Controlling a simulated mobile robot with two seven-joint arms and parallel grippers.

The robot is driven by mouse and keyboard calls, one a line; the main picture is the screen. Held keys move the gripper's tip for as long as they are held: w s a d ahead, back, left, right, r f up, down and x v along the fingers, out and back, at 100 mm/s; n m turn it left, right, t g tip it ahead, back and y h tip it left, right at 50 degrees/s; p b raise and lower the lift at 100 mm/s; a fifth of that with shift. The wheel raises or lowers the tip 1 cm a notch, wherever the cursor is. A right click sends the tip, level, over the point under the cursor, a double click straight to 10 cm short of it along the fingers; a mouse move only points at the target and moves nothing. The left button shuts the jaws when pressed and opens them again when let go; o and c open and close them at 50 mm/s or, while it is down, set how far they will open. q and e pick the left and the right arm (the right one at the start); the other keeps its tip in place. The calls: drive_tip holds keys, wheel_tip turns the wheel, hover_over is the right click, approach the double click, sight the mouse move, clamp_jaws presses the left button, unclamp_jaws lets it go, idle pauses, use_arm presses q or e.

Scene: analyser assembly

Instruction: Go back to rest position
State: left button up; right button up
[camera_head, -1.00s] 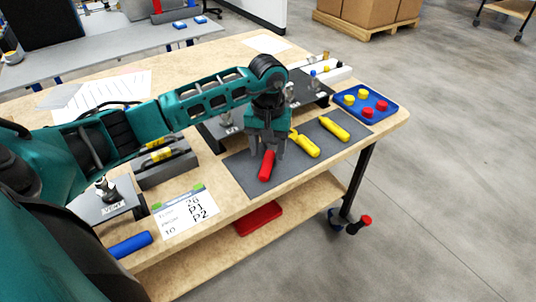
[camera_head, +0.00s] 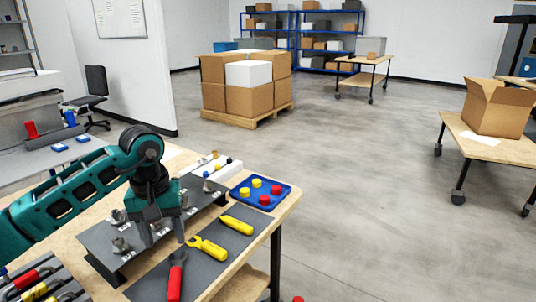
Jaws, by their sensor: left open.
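My left arm comes in from the left in the head view, and its gripper (camera_head: 163,232) points down over the workbench. The gripper is open and empty, with its fingers above the edge of the dark plate with metal fittings. The red-handled tool (camera_head: 175,280) lies on the grey mat (camera_head: 213,262), just in front of the gripper and apart from it as far as I can see. My right gripper is not in view.
Two yellow-handled tools (camera_head: 208,248) (camera_head: 237,225) lie on the mat. A blue tray (camera_head: 240,186) holds red and yellow round pieces. The dark plate (camera_head: 97,238) carries several fittings. Boxes on a pallet (camera_head: 262,115) stand behind.

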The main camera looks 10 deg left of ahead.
use_arm(q)
drive_tip(key=s+d+f+n+g+h, duration=0.1)
drive_tip(key=s+d+f+h, duration=0.15)
drive_tip(key=d, duration=0.35)
drive_tip(key=s+d+f+n+h, duration=0.1)
drive_tip(key=d+f+h, duration=0.15)
drive_tip(key=d, duration=0.35)
drive_tip(key=s+d+r+n+t+h+p, duration=0.1)
drive_tip(key=d+r+n+t+h, duration=0.25)
drive_tip(key=d+n+h, duration=0.55)
drive_tip(key=s+d+r+n+t+h, duration=0.1)
drive_tip(key=d+r+n+t+h, duration=0.3)
drive_tip(key=n, duration=0.9)
drive_tip(key=a+f+n+t+y, duration=0.4)
drive_tip(key=n+t+y, duration=0.1)
drive_tip(key=n, duration=0.7)
drive_tip(key=a+f+n+t+y, duration=0.4)
drive_tip(key=n+t, duration=0.1)
drive_tip(key=n, duration=0.8)
drive_tip(key=s+a+f+n+g+y, duration=0.2)
drive_tip(key=s+f+n+y, duration=0.1)
drive_tip(key=s+f+n, duration=0.2)
drive_tip(key=s+a+f+n+g+y+p, duration=0.1)
drive_tip(key=s+a+f+n+g+y, duration=0.2)
drive_tip(key=f+n, duration=0.7)
drive_tip(key=s+y, duration=0.1)
drive_tip(key=s, duration=0.1)
drive_tip(key=shift+s+a+f+n+g, duration=0.2)
drive_tip(key=shift+s+f+n+g, duration=0.1)
drive_tip(key=shift+n+g, duration=0.1)
